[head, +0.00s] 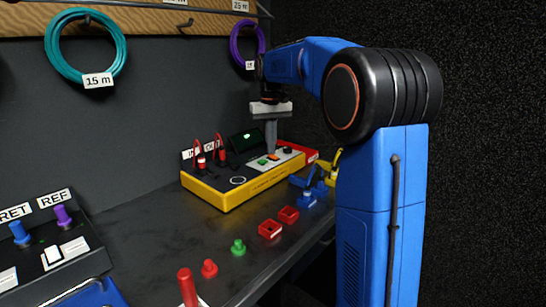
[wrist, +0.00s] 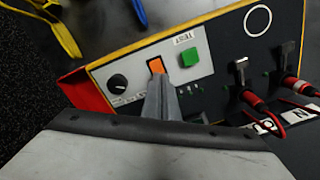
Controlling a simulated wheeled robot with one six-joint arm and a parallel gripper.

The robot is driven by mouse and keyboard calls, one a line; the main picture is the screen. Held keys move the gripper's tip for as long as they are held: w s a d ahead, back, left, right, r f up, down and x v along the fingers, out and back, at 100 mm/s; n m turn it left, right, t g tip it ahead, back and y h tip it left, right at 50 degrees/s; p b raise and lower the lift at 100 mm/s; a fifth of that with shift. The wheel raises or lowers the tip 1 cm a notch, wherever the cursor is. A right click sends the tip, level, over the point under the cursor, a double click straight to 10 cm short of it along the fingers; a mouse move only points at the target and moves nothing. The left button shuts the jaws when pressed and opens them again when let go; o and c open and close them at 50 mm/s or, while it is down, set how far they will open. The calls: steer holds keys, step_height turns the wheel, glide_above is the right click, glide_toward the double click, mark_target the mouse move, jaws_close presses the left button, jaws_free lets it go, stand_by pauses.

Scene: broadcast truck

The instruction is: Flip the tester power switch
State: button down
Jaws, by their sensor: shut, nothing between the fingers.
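The tester (head: 232,197) is a yellow-edged box with a dark and light-grey top, standing at the back of the bench; it also shows in the wrist view (wrist: 107,62). On its light panel are an orange switch (wrist: 155,65), a green square button (wrist: 190,58) and a black knob (wrist: 118,82). The orange switch also shows in the head view (head: 273,157). My gripper (head: 272,149) is shut and empty, pointing down over this panel. In the wrist view its fingertips (wrist: 160,80) are right beside the orange switch and partly cover its lower end. I cannot tell whether they touch.
Red plugs with cables (wrist: 291,85) stand in the tester's other side. A panel marked RET and REF (head: 60,240) is at left.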

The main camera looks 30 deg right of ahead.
steer(key=shift+f, duration=0.25)
steer(key=shift+r, duration=3.5)
